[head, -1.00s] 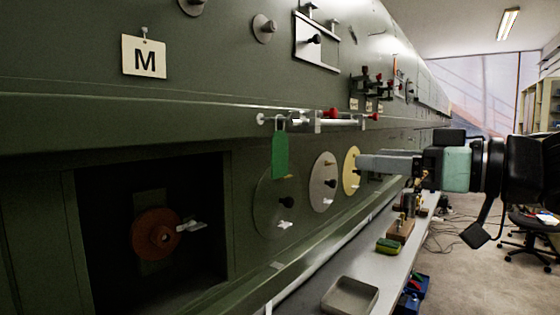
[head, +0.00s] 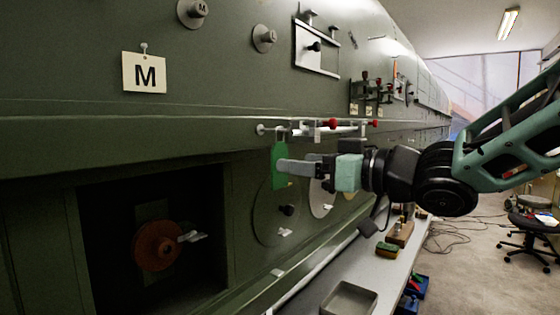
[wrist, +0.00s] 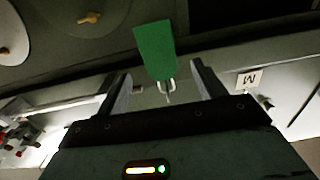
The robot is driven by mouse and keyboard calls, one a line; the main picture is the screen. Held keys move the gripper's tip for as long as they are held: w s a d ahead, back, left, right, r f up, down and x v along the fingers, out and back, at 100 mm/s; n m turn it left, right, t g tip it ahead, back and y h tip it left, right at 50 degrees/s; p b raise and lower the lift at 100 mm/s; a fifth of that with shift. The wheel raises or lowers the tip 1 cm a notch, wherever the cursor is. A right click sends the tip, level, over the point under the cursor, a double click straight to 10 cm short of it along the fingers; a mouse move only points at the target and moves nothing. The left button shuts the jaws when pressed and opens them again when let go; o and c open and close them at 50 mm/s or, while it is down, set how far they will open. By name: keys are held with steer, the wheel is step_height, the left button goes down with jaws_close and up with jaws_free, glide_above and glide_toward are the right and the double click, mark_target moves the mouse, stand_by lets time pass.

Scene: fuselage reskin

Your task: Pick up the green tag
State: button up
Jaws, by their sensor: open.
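The green tag (head: 279,168) hangs upright from a small metal shackle on the rail along the dark green fuselage wall. My gripper (head: 284,169) is at the tag's height, its fingers pointing left and overlapping the tag's right edge in the head view. In the wrist view the green tag (wrist: 156,50) shows beyond and between the two spread fingers of my gripper (wrist: 160,82), with its shackle below it in the picture. The gripper is open and holds nothing. Whether a finger touches the tag I cannot tell.
The rail (head: 335,127) with red knobs runs just above my gripper. Round discs (head: 270,212) sit on the wall behind and below. An M plate (head: 145,72) hangs at upper left.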

steer(key=p+x, duration=0.1)
steer(key=x, duration=0.3)
steer(key=shift+a, duration=0.1)
steer(key=c, duration=1.1)
